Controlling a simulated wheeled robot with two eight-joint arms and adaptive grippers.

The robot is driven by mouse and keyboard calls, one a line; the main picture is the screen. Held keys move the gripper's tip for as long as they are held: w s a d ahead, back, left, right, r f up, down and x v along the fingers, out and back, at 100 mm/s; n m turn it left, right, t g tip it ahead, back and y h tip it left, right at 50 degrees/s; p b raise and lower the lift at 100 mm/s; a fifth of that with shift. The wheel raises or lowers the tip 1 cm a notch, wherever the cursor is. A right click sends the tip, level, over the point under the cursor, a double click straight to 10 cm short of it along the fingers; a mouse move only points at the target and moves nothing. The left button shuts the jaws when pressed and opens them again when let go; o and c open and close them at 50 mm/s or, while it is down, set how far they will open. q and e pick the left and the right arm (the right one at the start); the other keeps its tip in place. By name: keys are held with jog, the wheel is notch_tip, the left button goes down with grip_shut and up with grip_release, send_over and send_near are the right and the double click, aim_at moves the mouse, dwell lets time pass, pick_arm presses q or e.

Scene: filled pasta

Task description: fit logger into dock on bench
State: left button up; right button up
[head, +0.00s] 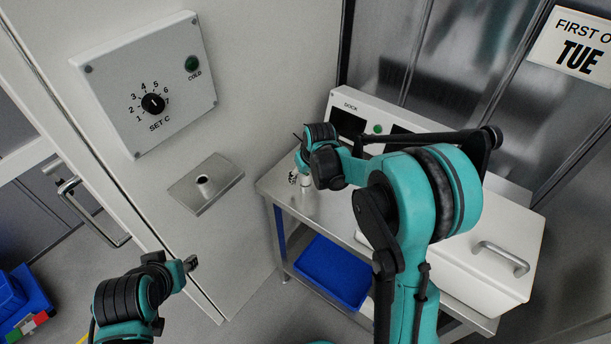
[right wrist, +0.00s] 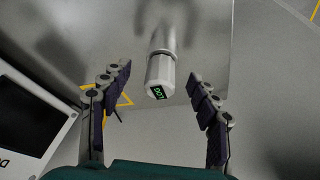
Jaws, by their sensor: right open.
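The logger (right wrist: 160,68) is a white cylinder with a green-lit display on its near end. It stands on the metal bench (head: 268,185), and its reflection shows in the bench top. In the head view the logger (head: 306,183) shows small below my right gripper (head: 299,172). In the right wrist view my right gripper (right wrist: 162,75) is open, with one finger on each side of the logger and gaps between. The dock (head: 350,101) is a white box with dark openings and a green light at the bench's back. My left gripper (head: 190,264) is away from the bench; its jaws are unclear.
A white lidded box (head: 485,284) with a handle takes the bench's right part. A blue bin (head: 333,272) sits under the bench. A steel plate with a short tube (head: 222,181) and a temperature dial panel (head: 120,62) are on the wall at left. A door handle (head: 88,213) is farther left.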

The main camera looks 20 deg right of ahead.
jog(key=p+v, duration=0.4)
jog(key=v, duration=0.3)
jog(key=shift+p, duration=0.35)
dwell(0.4)
jog(key=a+v, duration=0.1)
jog(key=v, duration=1.1)
jog(key=s+f+t+b, duration=0.1)
jog(key=s+f+b, duration=0.3)
jog(key=s, duration=0.5)
jog(key=s+f+m+t+b, duration=0.1)
jog(key=s+f+t+b, duration=0.1)
jog(key=s+f, duration=0.4)
jog(key=s+b, duration=0.1)
jog(key=s, duration=0.3)
jog(key=shift+s+m+h+b, duration=0.15)
jog(key=shift+m+h+b, duration=0.15)
jog(key=shift+b, duration=0.1)
jog(key=shift+d, duration=0.1)
